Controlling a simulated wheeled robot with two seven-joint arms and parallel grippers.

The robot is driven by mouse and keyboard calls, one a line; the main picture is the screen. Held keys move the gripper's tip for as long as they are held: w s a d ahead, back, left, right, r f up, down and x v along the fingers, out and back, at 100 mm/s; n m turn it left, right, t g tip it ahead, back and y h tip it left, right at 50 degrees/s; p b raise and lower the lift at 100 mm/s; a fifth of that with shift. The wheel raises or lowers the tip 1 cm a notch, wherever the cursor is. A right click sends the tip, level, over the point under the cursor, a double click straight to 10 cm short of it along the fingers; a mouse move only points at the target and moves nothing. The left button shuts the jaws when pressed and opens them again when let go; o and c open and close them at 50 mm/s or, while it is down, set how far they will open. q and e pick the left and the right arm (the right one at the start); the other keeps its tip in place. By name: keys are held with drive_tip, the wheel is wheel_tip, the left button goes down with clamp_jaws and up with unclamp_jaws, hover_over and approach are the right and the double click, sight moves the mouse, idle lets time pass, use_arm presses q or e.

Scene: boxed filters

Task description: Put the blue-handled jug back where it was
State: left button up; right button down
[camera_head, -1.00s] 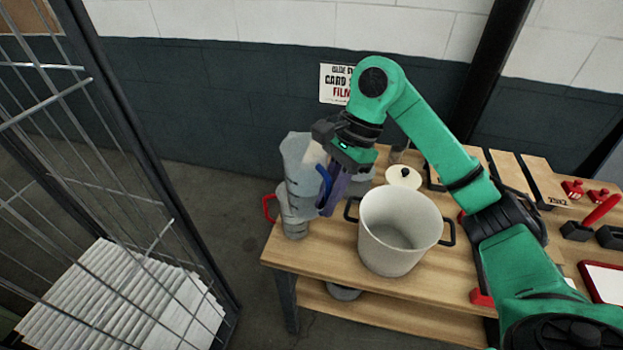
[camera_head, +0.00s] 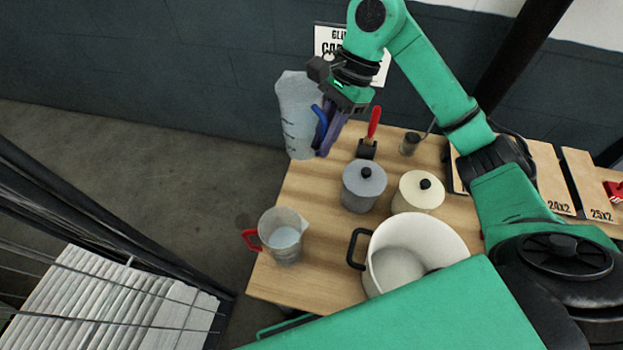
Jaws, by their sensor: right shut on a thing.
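The blue-handled jug (camera_head: 295,110) is a tall, clear, graduated jug near the top middle of the head view. My right gripper (camera_head: 326,135) is shut on its blue handle, on the jug's right side. The jug is roughly upright at the table's far left corner. I cannot tell whether its base touches the table or hangs above it. My left gripper is not in view.
A red-handled jug (camera_head: 284,243) with liquid stands at the table's (camera_head: 320,200) left edge. A grey lidded pot (camera_head: 363,190), a cream lidded pot (camera_head: 417,195) and a large open pot (camera_head: 440,238) stand to its right. A red-handled tool (camera_head: 368,138) stands behind. Bars stand lower left.

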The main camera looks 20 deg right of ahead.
wheel_tip(320, 180, down, 18)
drive_tip(key=p, duration=0.5)
drive_tip(key=shift+s+f, duration=0.2)
drive_tip(key=shift+s, duration=0.15)
drive_tip(key=c, duration=0.9)
unclamp_jaws()
drive_tip(key=shift+a+p, duration=0.1)
drive_tip(key=shift+p, duration=0.2)
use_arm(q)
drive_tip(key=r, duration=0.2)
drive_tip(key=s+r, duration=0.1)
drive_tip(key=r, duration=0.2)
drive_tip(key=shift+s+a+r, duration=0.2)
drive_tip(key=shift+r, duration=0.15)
use_arm(e)
drive_tip(key=shift+s+r, duration=0.1)
use_arm(q)
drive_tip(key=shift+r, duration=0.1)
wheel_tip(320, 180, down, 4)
drive_tip(key=b, duration=0.4)
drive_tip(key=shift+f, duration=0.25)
use_arm(e)
drive_tip(key=v, duration=1.2)
drive_tip(key=shift+r, duration=0.1)
